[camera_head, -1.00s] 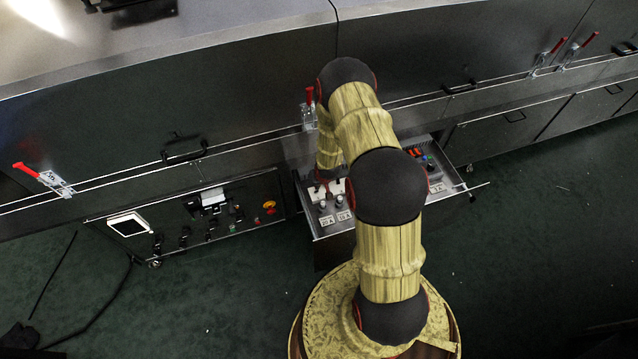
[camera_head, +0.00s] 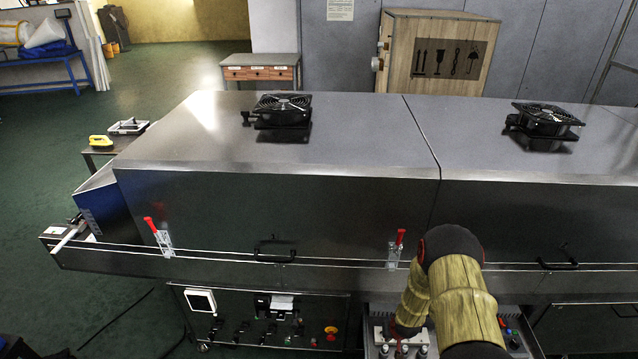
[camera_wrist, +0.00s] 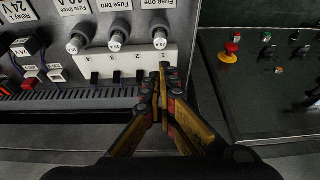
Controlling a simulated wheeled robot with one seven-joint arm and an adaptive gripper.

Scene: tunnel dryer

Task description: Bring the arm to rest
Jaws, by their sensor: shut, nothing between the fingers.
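My gripper (camera_wrist: 161,90) shows in the wrist view, shut and empty, with its fingertips together over the right end of a white switch block (camera_wrist: 122,64) with black switches. I cannot tell whether the tips touch the block. Several fuse holders (camera_wrist: 118,36) with grey caps stand just above that block in the picture.
The dryer's hood (camera_head: 330,140) carries two fans (camera_head: 283,108) and red-handled clamps (camera_head: 159,236). A wooden crate (camera_head: 436,55) stands behind. Green floor is open at the left.

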